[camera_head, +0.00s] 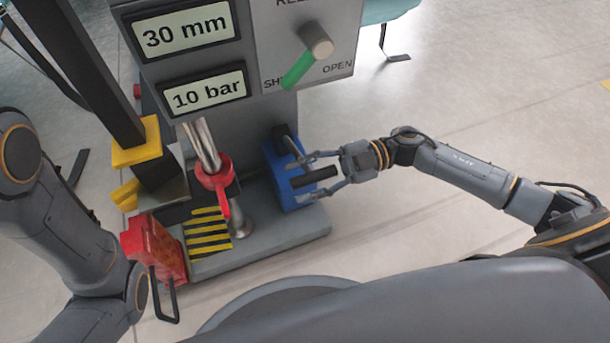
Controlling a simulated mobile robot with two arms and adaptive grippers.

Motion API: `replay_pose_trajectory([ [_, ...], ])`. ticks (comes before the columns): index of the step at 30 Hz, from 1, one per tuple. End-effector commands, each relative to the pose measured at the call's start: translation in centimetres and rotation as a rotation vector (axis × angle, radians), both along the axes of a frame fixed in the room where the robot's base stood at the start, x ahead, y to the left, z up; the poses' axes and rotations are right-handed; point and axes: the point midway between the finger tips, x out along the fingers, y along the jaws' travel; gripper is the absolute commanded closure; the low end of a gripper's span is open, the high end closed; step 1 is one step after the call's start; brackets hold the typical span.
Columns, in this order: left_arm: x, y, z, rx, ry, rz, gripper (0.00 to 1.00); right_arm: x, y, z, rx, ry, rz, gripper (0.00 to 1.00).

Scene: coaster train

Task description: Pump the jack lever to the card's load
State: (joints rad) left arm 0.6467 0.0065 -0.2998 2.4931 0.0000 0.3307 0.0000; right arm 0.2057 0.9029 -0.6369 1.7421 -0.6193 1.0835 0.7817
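The jack lever ends in a black grip (314,180) in front of a blue block (280,172) on the right side of the machine. My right gripper (312,176) reaches in from the right with its fingers spread. One finger is above the black grip and one below, with visible gaps, so it looks open around the grip. Two displays read "30 mm" (186,31) and "10 bar" (205,95). The release knob (316,42) has a green pointer directed toward the partly hidden word at lower left, away from "OPEN". I see no card. My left arm shows at left, but its gripper does not.
A red ring-shaped part (214,177) with a metal rod stands on the grey base (285,232), by yellow-black stripes (207,232). A red box (152,248) and a yellow-collared black post (136,145) are at left. The floor at right is clear.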

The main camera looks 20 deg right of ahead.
Motion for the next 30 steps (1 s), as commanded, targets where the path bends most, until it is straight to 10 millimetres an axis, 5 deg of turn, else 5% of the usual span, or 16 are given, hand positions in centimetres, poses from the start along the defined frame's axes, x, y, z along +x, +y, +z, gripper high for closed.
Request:
replay_pose_trajectory([
  [8, -0.3, 0.1, 0.1, -0.002, -0.005, -0.001, 0.21, 0.1, -1.8, 0.0, -0.004, -0.001, -0.001, 0.54],
  [21, -0.1, 0.0, 0.1, -0.002, -0.003, -0.001, 0.21, 0.4, -10.4, -0.1, -0.003, 0.001, -0.002, 0.54],
  [30, -0.1, 0.0, 0.1, -0.001, -0.002, -0.002, 0.21, 0.4, -12.1, 0.0, 0.000, -0.001, 0.000, 0.54],
])
